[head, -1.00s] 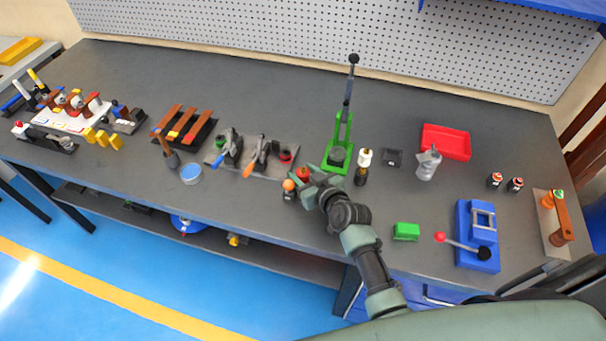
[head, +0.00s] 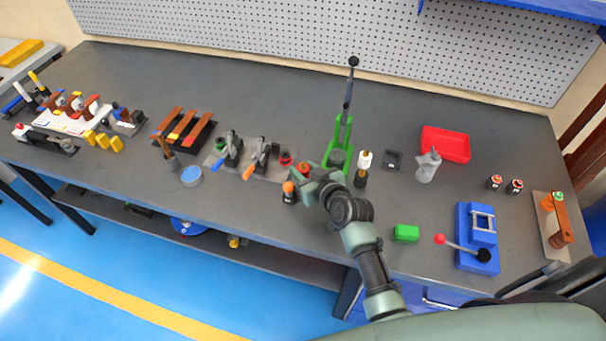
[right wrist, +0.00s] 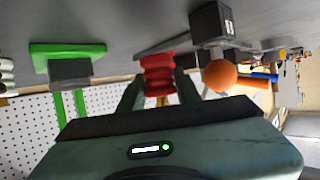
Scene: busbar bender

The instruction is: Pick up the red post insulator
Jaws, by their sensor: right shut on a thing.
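The red post insulator (right wrist: 158,75) is a ribbed red piece between the two fingers of my right gripper (right wrist: 158,92) in the right wrist view. The gripper is shut on it. In the head view my right gripper (head: 305,174) is near the middle of the bench, and only a small red part of the insulator (head: 303,167) shows past the fingers. I cannot tell for sure whether its base is clear of the bench. My left gripper is not in view.
An orange ball on a dark block (head: 288,187) stands close beside my right gripper. The green press (head: 338,158) is just behind it. Bench front right holds a green block (head: 405,233).

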